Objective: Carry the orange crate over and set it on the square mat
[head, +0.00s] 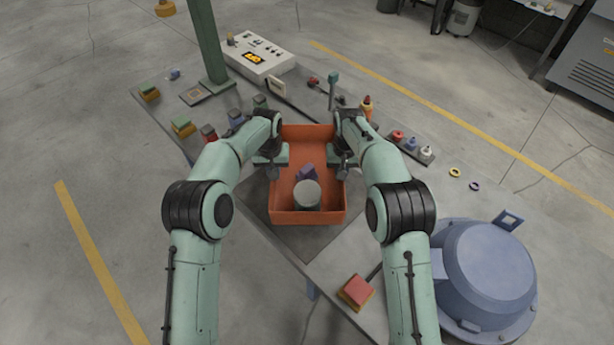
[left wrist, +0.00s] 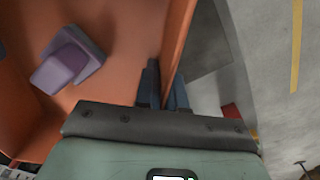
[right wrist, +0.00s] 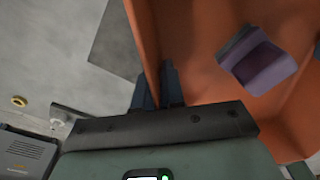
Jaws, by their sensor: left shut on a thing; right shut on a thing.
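My right gripper (head: 343,163) is shut on the right wall, also seen in the right wrist view (right wrist: 158,85). A dark grey patch, seemingly the square mat (head: 302,241), shows below the crate's near side, partly hidden. I cannot tell whether the crate touches it.
A blue domed vessel (head: 487,270) stands at the near right. A red-topped block (head: 355,291) lies on the table near the front. A white control box (head: 258,55), a green post (head: 208,45) and several small items line the back and left. A tray of small knobs (head: 410,146) is at right.

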